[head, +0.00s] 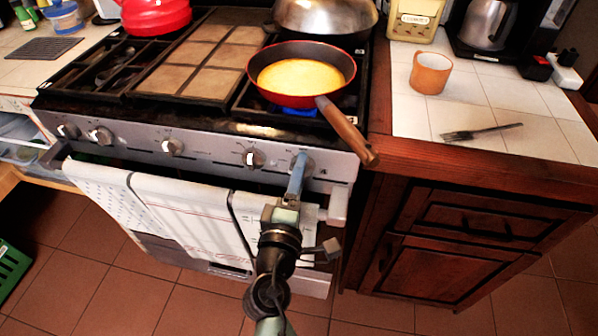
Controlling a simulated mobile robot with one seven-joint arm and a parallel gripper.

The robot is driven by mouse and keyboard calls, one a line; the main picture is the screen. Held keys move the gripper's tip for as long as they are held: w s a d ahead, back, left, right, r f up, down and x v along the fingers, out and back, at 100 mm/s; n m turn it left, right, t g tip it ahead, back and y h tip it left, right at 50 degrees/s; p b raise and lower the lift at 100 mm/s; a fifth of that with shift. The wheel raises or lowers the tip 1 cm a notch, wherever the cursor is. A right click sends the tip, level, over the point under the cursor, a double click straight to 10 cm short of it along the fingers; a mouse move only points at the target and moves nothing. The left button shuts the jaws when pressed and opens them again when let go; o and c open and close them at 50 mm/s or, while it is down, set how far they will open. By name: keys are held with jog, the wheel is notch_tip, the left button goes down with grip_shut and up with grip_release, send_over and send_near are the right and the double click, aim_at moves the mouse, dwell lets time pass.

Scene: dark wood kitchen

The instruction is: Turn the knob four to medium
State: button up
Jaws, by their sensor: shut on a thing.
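The stove's front panel (210,156) carries a row of several knobs. My gripper (301,163) is at the far-right end of this row, shut on the far-right knob, which its fingers mostly hide. I cannot read that knob's setting. The knob just left of it (253,158) has a white pointer and stands free. More knobs sit further left, one near the middle (172,147). No knob numbers are readable. A blue flame (299,109) burns under a red pan (342,84) with something yellow in it.
The pan's wooden handle (347,131) juts past the stove's front edge, close to my gripper on the right. White towels (180,207) hang on the oven rail below. A red kettle (155,14) stands at the back left. An orange cup (430,73) and a fork (480,132) are on the right counter.

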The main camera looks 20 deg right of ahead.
jog(key=shift+n, duration=0.3)
dwell(0.4)
jog(key=o, duration=1.4)
jog(key=shift+c, duration=0.2)
jog(key=v, duration=1.3)
jog(key=shift+b, duration=0.4)
